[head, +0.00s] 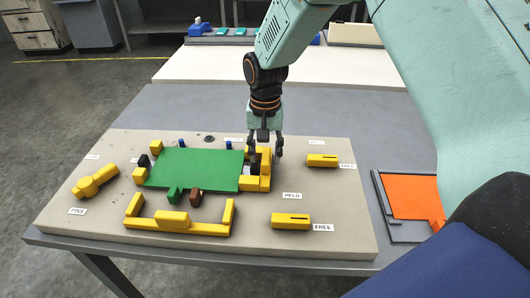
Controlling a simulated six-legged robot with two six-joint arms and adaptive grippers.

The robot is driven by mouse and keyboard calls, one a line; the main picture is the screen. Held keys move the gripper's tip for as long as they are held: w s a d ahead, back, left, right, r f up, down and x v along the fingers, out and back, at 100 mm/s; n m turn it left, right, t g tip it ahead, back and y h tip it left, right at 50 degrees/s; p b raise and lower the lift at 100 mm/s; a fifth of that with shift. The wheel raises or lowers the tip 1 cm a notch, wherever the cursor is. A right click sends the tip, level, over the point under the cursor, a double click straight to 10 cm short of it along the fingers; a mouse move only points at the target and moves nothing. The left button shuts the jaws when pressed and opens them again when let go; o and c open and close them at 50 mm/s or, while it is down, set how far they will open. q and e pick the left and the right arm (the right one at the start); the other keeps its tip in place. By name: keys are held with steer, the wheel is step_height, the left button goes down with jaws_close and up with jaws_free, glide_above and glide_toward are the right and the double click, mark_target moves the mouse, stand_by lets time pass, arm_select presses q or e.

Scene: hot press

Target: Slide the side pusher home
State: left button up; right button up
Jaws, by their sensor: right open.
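My right gripper (265,153) points down at the right end of the green plate (195,168). It is open, with its fingers over a yellow block assembly (265,183) beside the plate. A dark piece shows between or just behind the fingers; I take this assembly to hold the side pusher, but cannot tell which part it is. The fingers hide part of it, and I cannot tell whether they touch it. The plate lies flat on a beige fixture board (255,240), with yellow blocks at its left corners. My left gripper is not in view.
A yellow U-shaped piece (180,218) lies in front of the plate, near green (175,195) and brown (195,199) pieces. Yellow blocks sit at right (322,160) and front right (291,221). A yellow pin piece (95,181) lies left. An orange-floored tray (405,196) is right of the board.

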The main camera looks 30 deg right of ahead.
mark_target(265, 155)
step_height(265, 155, up, 12)
steer(key=shift+f, duration=0.15)
stand_by(0.5)
